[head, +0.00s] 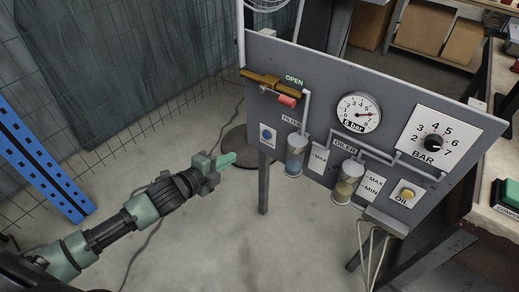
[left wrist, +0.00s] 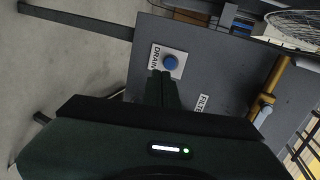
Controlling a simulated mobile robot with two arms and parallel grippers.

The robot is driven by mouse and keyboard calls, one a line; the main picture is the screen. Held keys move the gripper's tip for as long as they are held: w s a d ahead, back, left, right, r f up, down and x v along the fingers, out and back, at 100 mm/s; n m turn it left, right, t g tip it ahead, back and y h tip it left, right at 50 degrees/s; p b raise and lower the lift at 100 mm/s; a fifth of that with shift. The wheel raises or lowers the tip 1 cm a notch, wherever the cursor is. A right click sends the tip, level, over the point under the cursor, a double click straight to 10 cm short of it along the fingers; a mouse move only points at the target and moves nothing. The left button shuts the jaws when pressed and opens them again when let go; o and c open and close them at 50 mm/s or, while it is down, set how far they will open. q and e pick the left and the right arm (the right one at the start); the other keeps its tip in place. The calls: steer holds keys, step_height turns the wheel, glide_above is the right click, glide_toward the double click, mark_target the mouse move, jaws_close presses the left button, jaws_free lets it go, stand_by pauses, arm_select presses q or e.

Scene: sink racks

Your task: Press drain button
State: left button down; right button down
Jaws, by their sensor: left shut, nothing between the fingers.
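The drain button is a round blue button (head: 266,134) on a white plate at the left side of the grey panel (head: 330,75), below the OPEN lever. In the left wrist view the blue button (left wrist: 170,62) sits on its plate marked DRAIN, just beyond my fingertips. My left gripper (head: 228,159) is shut and empty, left of the panel and pointing toward it. In the left wrist view its fingers (left wrist: 162,76) overlap the lower edge of the plate. I cannot tell contact there; the head view shows a gap. My right gripper is not in view.
The panel also carries a brass valve with a red end (head: 286,100), a filter bowl (head: 296,152), an oiler bowl (head: 347,182), a pressure gauge (head: 359,112), a BAR knob (head: 433,142) and a yellow OIL button (head: 407,194).

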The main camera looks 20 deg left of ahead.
mark_target(265, 134)
arm_select(q)
steer(key=shift+s+d+r+m+h, duration=0.1)
steer(key=shift+d+r+m+h, duration=0.2)
steer(key=shift+d+r+m, duration=0.4)
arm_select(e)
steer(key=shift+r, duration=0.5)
arm_select(q)
steer(key=shift+a+r, duration=0.1)
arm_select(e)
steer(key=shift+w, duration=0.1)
